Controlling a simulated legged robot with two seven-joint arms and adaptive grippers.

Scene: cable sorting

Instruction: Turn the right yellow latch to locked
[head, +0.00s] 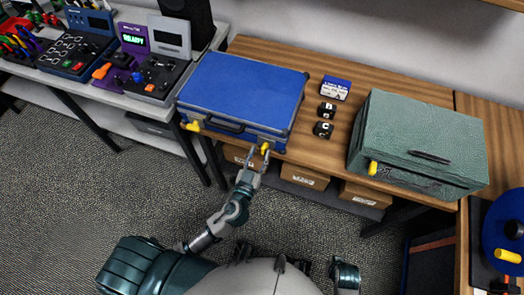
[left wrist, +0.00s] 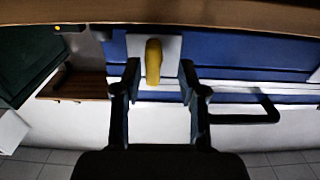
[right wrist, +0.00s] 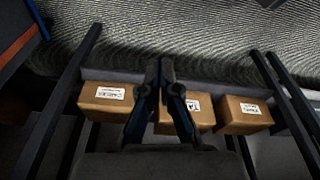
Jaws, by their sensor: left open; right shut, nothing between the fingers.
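The blue case (head: 243,92) lies closed on the wooden table. Its right yellow latch (head: 265,148) is on the front face, right of the dark handle (head: 225,125). Its left yellow latch (head: 191,126) sticks out sideways at the left. My left gripper (head: 257,157) is open at the right latch. In the left wrist view the latch (left wrist: 153,62) stands lengthwise on a pale plate, between the open fingers, with visible gaps on both sides. My right gripper (right wrist: 160,75) is shut and empty, pointing toward boxes below the tabletop.
A green case (head: 420,140) with a yellow latch (head: 373,168) stands to the right. Small black blocks (head: 324,129) and a blue-and-white box (head: 336,88) lie between the cases. Cardboard boxes (head: 305,177) sit under the table. Electronic devices (head: 150,65) stand on the left bench.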

